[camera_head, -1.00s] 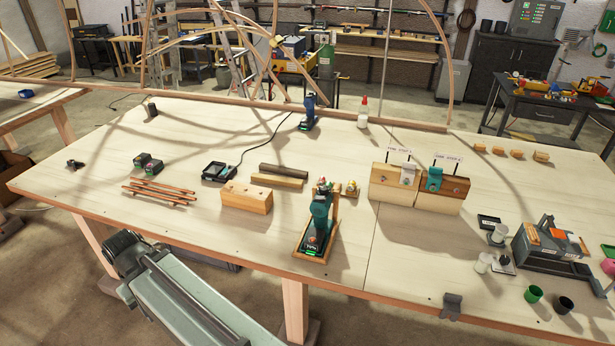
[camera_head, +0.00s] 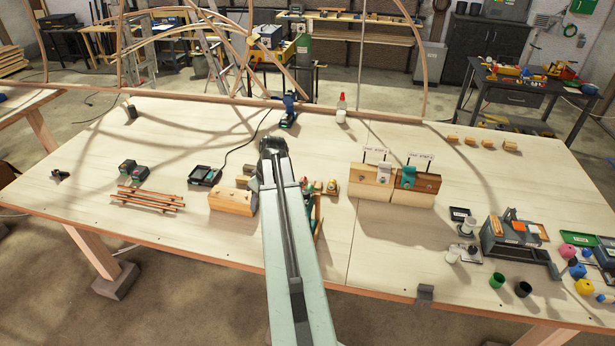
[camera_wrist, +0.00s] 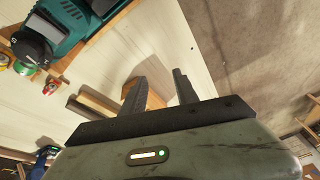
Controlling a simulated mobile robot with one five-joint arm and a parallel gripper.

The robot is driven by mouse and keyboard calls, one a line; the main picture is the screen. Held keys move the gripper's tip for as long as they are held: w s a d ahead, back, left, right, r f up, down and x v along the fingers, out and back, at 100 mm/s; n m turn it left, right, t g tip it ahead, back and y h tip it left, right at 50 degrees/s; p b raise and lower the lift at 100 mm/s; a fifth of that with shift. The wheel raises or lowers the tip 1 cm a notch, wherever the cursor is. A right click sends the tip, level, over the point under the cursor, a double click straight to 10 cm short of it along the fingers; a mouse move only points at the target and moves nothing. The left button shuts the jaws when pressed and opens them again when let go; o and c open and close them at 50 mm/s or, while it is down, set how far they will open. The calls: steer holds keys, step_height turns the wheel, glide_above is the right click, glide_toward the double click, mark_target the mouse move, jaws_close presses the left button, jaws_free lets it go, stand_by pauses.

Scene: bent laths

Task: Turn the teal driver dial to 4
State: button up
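In the head view my arm reaches out over the bench and covers most of the teal driver; only a sliver of the driver and its wooden stand (camera_head: 318,222) shows right of the arm. In the wrist view part of the teal driver (camera_wrist: 72,18) lies at the upper left, with its dark round end (camera_wrist: 33,46) toward the left edge. I cannot read any dial number. My gripper (camera_wrist: 158,84) is open and empty, its two dark fingers apart and clear of the driver. The fingertips are hidden in the head view.
A wooden block (camera_head: 229,200) lies left of my arm. Two blocks with a grey and a teal fitting (camera_head: 408,177) stand to the right. A blue driver (camera_head: 290,110) and a bottle (camera_head: 341,110) stand behind. The bench between the blocks and the front edge is fairly clear.

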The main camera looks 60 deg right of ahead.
steer(key=t+h+p, duration=0.1)
steer(key=p, duration=0.2)
glide_toward(306, 192)
steer(key=b+x, duration=0.8)
steer(key=shift+s, duration=0.15)
steer(key=shift+a, duration=0.1)
steer(key=shift+r, duration=0.1)
jaws_close()
steer(key=shift+a, duration=0.3)
steer(key=shift+d+m, duration=0.25)
steer(key=shift+m, duration=0.15)
